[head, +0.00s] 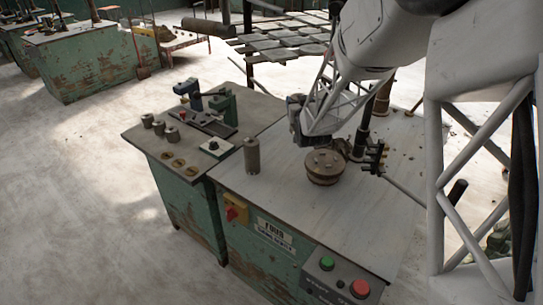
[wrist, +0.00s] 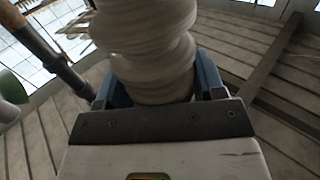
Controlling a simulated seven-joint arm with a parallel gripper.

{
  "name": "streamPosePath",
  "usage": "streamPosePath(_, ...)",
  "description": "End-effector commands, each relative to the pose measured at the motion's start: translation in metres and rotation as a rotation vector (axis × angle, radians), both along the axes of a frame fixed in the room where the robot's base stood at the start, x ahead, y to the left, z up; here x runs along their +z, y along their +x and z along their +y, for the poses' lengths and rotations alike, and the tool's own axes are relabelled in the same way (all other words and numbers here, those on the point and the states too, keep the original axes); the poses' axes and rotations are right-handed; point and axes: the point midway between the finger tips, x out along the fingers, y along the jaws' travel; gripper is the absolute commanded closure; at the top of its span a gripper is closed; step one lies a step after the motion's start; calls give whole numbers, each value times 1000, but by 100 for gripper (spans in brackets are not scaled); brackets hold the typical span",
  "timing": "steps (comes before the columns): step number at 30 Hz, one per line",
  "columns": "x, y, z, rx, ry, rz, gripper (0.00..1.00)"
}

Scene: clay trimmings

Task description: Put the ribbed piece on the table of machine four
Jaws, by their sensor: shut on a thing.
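My gripper (wrist: 156,84) shows in the wrist view with a blue finger on each side of a pale, ribbed, stacked-looking clay piece (wrist: 148,45). It is shut on the piece, whose top runs out of the picture. In the head view my arm's lattice link reaches over the far part of machine four's table (head: 285,205); the fingers and the piece cannot be made out there. Machine four has a green, worn body with a plate reading FOUR (head: 273,233). Its pale table top is mostly bare at the front.
On machine four's table stand a round brown disc (head: 324,168), a grey-brown cylinder (head: 252,155) and a dark post with clamps (head: 375,155). A neighbouring bench (head: 150,135) on the left holds small cylinders and a fixture. Red and green buttons (head: 342,277) are on the front.

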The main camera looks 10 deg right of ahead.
Motion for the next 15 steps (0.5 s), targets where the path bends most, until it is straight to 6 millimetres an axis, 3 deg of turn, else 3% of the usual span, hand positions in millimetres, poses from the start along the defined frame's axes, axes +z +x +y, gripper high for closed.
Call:
streamPosePath(8,-8,27,23,27,-1,-1,80)
streamPosePath(15,-35,13,37,89,-9,-3,80)
